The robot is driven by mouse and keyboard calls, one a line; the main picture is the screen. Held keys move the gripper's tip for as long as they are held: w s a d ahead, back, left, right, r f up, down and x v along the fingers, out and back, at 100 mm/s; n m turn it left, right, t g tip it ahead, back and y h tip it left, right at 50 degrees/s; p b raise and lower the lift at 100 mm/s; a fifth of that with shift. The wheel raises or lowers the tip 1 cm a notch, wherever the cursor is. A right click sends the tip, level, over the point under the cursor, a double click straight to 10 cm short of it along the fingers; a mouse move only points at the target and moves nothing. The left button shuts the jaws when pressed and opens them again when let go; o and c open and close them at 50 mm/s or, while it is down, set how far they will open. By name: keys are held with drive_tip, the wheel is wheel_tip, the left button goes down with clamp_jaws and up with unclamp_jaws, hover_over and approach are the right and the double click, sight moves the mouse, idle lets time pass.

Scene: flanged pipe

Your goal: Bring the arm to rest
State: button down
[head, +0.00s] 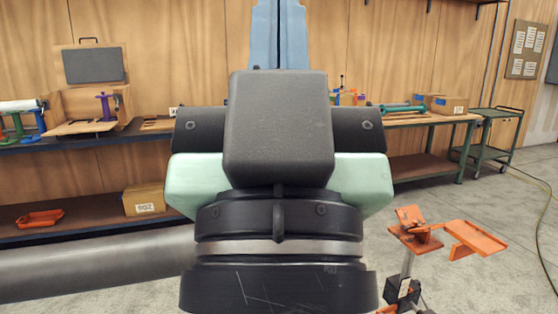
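My own arm (278,130) fills the middle of the head view, close to the camera. It shows as a black housing with mint-green sides, a dark round joint with a metal band below, and a blue link rising out of the top of the picture. My gripper and its fingers do not show, so I cannot see whether it holds anything. A thick grey pipe (100,268) lies across the lower left and runs behind the arm; no flange is visible on it.
An orange stand (418,238) with a tray is on the floor at lower right. A workbench (75,139) with tools runs along the wooden wall at left. Another bench (440,120) and a green cart (490,140) stand at right. Open concrete floor lies at right.

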wheel_tip(320, 180, up, 18)
drive_tip(key=p, duration=1.6)
drive_tip(key=shift+r, duration=0.25)
